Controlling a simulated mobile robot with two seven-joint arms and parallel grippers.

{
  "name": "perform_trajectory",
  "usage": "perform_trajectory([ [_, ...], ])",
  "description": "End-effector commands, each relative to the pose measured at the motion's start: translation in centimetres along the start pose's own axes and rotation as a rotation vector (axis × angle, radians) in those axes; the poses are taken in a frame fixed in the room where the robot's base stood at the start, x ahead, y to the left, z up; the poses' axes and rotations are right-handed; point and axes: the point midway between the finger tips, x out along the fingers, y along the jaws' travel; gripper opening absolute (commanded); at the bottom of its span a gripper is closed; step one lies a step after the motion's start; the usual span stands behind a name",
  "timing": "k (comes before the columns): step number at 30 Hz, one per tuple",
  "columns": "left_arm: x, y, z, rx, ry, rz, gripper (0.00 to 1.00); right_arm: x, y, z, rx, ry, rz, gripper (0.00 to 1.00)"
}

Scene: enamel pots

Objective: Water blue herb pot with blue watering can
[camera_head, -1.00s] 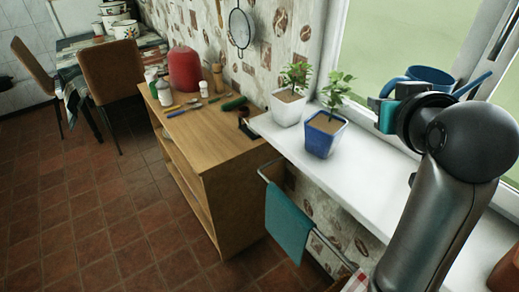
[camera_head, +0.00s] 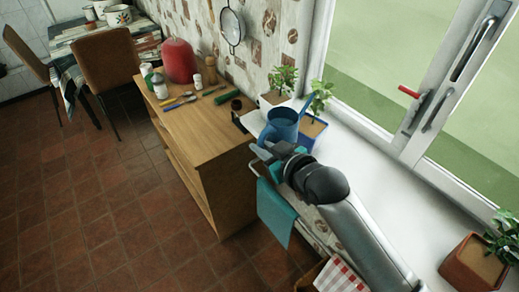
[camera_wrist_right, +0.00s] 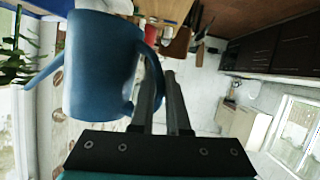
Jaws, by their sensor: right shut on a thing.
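The blue watering can (camera_head: 283,124) is held up in front of the two herb pots at the far end of the sill. In the right wrist view the can (camera_wrist_right: 98,65) fills the left side, its spout pointing left. My right gripper (camera_head: 264,152) is shut on the can's handle, which also shows at the fingers in the wrist view (camera_wrist_right: 166,80). The blue herb pot (camera_head: 313,132), with a green plant, stands on the sill just behind and right of the can, which partly hides it. I cannot tell whether water flows. My left gripper is not in view.
A white herb pot (camera_head: 270,102) stands beside the blue one. A terracotta pot (camera_head: 470,268) is at the near right of the white sill (camera_head: 385,165). The window (camera_head: 408,130) borders the sill. A teal towel (camera_head: 275,212) hangs below. A wooden counter (camera_head: 200,125) holds several small items.

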Motion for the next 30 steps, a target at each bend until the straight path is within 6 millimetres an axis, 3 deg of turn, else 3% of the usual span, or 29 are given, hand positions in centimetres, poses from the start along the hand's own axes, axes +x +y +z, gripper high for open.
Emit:
perform_trajectory([
  [8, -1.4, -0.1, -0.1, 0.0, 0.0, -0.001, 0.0, -0.1, -1.4, 2.2, -0.019, 0.012, -0.03, 0.0],
  [21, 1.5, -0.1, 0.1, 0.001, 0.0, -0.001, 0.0, 0.8, -2.2, 4.8, 0.063, -0.005, -0.069, 0.0],
  [30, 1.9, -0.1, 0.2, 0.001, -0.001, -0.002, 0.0, 0.9, -2.3, 5.1, 0.086, -0.011, -0.08, 0.0],
])
